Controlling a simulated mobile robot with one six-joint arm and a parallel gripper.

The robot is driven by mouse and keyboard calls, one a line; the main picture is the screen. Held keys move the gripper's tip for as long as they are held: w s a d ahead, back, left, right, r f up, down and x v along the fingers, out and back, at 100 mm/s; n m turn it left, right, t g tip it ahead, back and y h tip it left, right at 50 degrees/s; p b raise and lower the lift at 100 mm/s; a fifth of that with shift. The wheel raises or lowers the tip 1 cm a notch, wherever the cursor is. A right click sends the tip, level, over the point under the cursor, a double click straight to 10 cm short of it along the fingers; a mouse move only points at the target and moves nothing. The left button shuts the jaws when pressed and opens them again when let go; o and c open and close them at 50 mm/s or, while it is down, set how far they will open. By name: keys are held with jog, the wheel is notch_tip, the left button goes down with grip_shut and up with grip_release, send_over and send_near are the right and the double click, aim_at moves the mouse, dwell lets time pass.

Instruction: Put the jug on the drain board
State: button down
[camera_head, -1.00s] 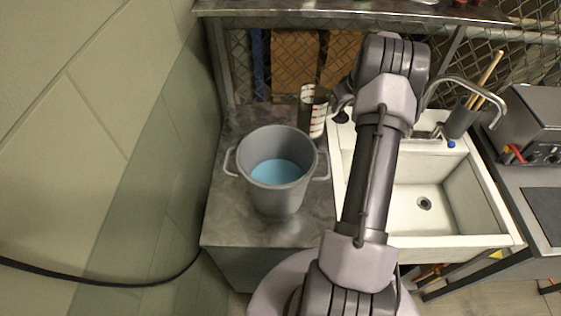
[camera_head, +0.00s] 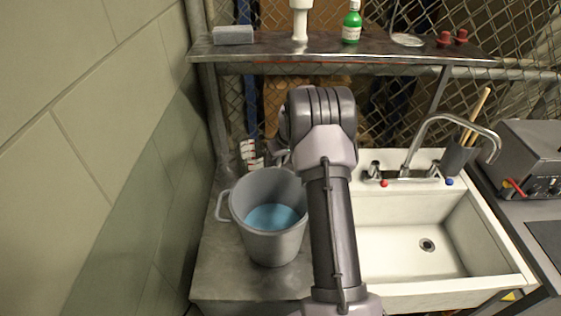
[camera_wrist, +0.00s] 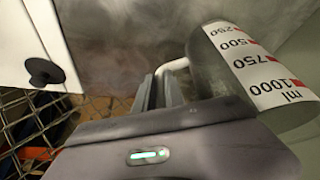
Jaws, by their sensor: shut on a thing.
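The jug (camera_head: 250,156) is a grey vessel with a white scale strip marked in red. In the head view only part of it shows behind the bucket. In the wrist view the jug (camera_wrist: 222,75) is at the right, and its pale handle runs between the fingers of my gripper (camera_wrist: 165,88), which is shut on it. In the head view my gripper is mostly hidden behind my arm and the bucket. I cannot tell whether the jug touches the counter. No separate drain board can be made out; my arm covers the left side of the white sink (camera_head: 462,292).
A grey bucket (camera_head: 243,205) with blue liquid stands on the steel counter (camera_head: 222,268), close in front of the jug. A tap (camera_head: 412,140) rises behind the sink. A steel shelf (camera_head: 375,52) with bottles runs above. A wall (camera_head: 90,180) bounds the left.

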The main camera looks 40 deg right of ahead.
jog(key=shift+r, duration=0.1)
jog(key=c, duration=1.4)
grip_release()
